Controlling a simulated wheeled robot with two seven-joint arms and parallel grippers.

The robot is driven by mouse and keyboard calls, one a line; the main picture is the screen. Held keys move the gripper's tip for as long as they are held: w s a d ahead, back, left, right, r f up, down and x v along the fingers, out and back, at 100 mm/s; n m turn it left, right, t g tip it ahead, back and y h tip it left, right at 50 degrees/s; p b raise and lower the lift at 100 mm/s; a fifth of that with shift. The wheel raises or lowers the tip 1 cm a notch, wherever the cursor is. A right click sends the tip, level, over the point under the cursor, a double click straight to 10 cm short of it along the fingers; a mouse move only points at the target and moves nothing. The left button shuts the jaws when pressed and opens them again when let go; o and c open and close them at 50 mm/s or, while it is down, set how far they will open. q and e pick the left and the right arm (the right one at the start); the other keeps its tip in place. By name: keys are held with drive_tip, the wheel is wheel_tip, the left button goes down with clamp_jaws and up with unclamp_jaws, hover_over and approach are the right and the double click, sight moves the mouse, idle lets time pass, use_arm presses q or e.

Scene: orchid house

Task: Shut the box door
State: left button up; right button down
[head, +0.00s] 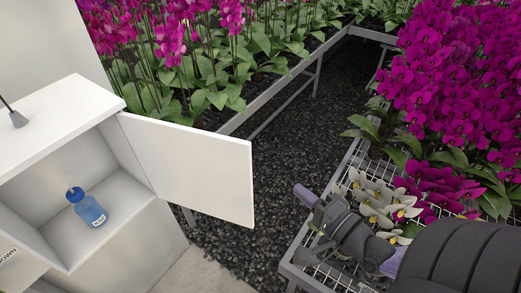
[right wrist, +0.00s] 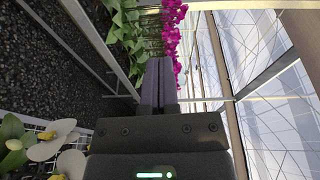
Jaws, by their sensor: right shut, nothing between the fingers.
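The white box (head: 55,112) stands at the left in the head view with its front open. Its white door (head: 195,168) is swung wide open and sticks out to the right of the opening. A blue bottle (head: 89,209) with a white label stands inside on the box floor. My right gripper (head: 305,195) is to the right of the door, apart from it, above the mesh bench. Its two fingers (right wrist: 159,84) are together and empty in the right wrist view. My left gripper is not in view.
A mesh bench (head: 346,165) with magenta and white orchids lies at the right, under my right arm. Another bench (head: 287,80) of orchids runs behind the door. Dark gravel (head: 277,165) fills the gap between. A small grey object (head: 17,118) stands on the box top.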

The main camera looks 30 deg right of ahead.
drive_tip(key=w+a+p, duration=0.2)
drive_tip(key=w+a, duration=0.3)
drive_tip(key=w, duration=0.3)
drive_tip(key=shift+r, duration=0.4)
